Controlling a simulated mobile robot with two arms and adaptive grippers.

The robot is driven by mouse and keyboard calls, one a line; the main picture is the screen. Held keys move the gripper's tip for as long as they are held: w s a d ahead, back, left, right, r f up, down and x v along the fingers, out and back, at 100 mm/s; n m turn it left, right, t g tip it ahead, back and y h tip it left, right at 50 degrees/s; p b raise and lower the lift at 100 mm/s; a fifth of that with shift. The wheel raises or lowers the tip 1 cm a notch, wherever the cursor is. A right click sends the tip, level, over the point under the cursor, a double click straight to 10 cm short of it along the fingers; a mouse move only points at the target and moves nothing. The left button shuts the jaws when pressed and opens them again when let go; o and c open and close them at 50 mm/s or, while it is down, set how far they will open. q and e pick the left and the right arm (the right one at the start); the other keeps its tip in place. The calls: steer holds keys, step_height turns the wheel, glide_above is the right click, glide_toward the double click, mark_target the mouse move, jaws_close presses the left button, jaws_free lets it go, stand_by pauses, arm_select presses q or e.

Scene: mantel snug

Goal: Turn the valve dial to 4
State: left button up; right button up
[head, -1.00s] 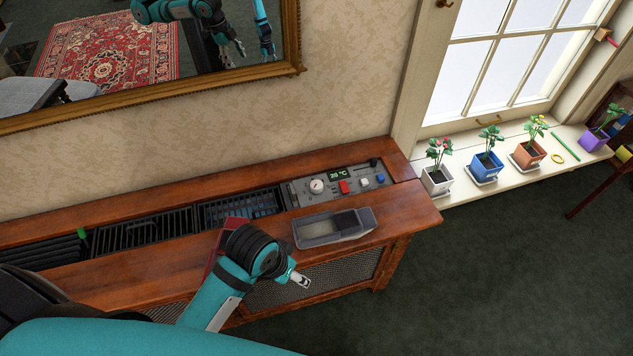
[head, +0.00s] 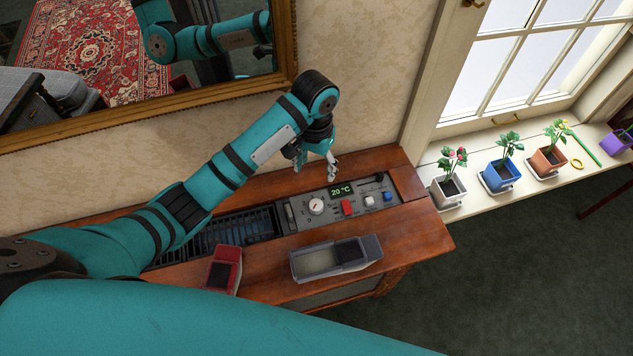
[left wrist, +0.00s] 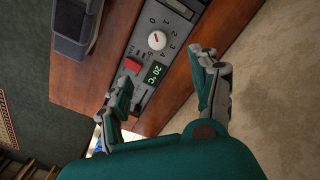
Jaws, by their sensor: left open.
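The valve dial (head: 316,206) is a small round white knob on the grey control panel (head: 296,213) set in the wooden cabinet top. In the left wrist view the dial (left wrist: 157,40) shows a red mark and printed numbers beside it, including 4; I cannot tell exactly which number the mark meets. My left gripper (head: 315,168) is open and empty, above the panel's back edge and apart from the dial. In the left wrist view its two fingers (left wrist: 166,72) stand wide apart, with the dial beyond them. My right gripper is not in view.
The panel also holds a red switch (head: 348,208), a 20 °C display (head: 341,190), and white and blue buttons. A grey tray (head: 335,262) and a red box (head: 224,270) sit on the cabinet's front edge. A framed mirror hangs behind. Potted plants line the windowsill (head: 470,205).

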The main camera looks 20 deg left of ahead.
arm_select(q)
glide_above(316, 204)
step_height(316, 204, down, 9)
steer(key=shift+r, duration=0.15)
step_height(316, 204, down, 5)
steer(key=shift+s+r, duration=0.1)
steer(key=shift+f, duration=1.45)
steer(key=c, duration=1.2)
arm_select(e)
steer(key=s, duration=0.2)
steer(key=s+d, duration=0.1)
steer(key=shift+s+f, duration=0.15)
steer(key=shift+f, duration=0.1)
